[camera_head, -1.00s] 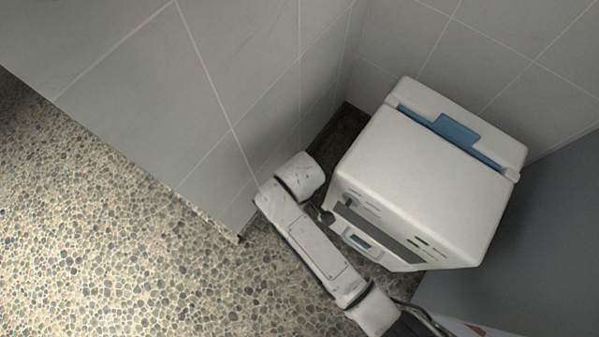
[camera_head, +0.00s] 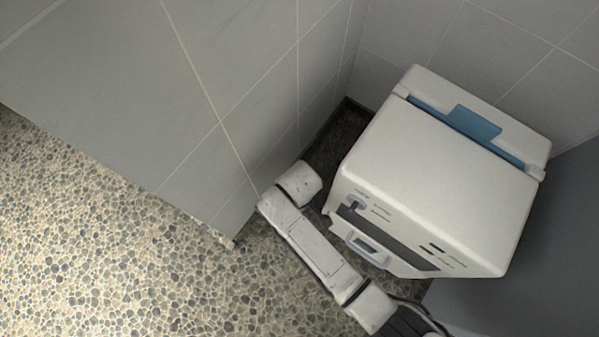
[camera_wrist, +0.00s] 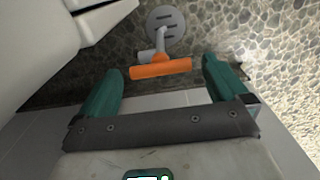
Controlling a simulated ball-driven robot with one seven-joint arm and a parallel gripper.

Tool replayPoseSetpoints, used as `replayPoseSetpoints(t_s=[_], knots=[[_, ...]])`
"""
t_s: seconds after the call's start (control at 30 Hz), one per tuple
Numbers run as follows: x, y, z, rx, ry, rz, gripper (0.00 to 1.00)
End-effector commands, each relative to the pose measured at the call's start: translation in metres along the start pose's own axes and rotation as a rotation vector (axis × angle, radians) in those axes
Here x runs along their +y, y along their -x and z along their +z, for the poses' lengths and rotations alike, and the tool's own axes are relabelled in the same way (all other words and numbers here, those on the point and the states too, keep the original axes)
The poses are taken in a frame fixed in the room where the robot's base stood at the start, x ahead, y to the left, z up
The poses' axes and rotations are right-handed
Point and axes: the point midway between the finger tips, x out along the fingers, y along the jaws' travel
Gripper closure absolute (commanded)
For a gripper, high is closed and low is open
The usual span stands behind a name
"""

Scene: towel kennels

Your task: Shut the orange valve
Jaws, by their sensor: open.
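The orange valve handle (camera_wrist: 160,68) shows in the wrist view as a short bar on a grey stem. I cannot tell how far the handle lies beyond the fingertips, and no contact is visible. In the head view the valve and the gripper's fingers are hidden; only my arm shows beside the white machine (camera_head: 440,170).
The white machine with a blue latch (camera_head: 475,122) stands close to the right of my arm. A grey tiled wall (camera_head: 215,110) stands to the left, leaving a narrow gap. Open pebbled floor (camera_head: 90,240) lies at lower left.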

Motion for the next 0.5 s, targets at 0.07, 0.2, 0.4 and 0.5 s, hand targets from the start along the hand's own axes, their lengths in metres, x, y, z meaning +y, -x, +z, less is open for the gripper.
replayPoseSetpoints(t_s=[0.07, 0.2, 0.4, 0.5], knots=[[-0.0001, -0.0037, 0.0, -0.001, 0.0, 0.0, 0.0], [-0.0002, -0.004, 0.0001, -0.001, 0.0, 0.0, 0.0], [-0.0002, -0.0037, 0.0, 0.0, 0.0, 0.0, 0.06], [-0.0002, -0.0037, 0.0, 0.0, 0.0, 0.0, 0.15]])
